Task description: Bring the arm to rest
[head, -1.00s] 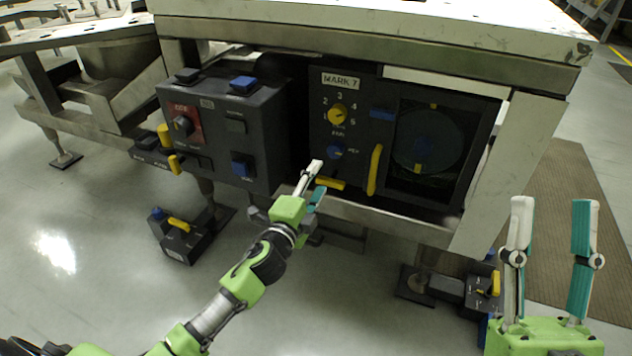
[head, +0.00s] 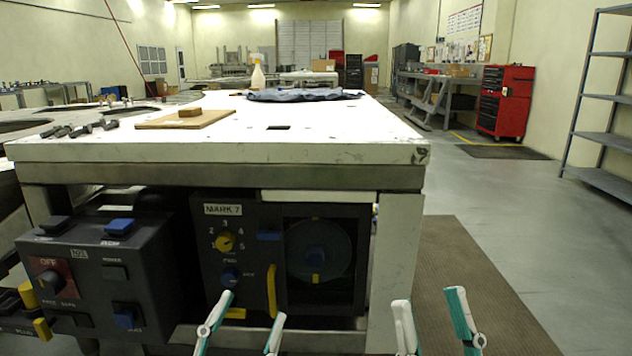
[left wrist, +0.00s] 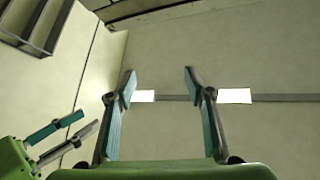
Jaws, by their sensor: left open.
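My left gripper (head: 255,305) stands at the bottom edge of the head view, fingers pointing up and spread apart, empty. It is in front of the lower part of the dark MARK 7 panel (head: 205,280) in the picture. My left gripper (left wrist: 157,73) also shows in the left wrist view, open against a pale wall or ceiling. My right gripper (head: 428,297) is at the bottom right of the head view, fingers up, apart and empty. Part of my right gripper (left wrist: 88,119) shows at the left of the left wrist view. Both arms are mostly hidden.
A white-topped bench (head: 330,137) fills the middle, with a dark control box (head: 85,290) at lower left. On it lie a board (head: 165,122) and a blue cloth (head: 305,95), and a spray bottle (head: 257,75) stands. Clear floor (head: 500,190) lies to the right.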

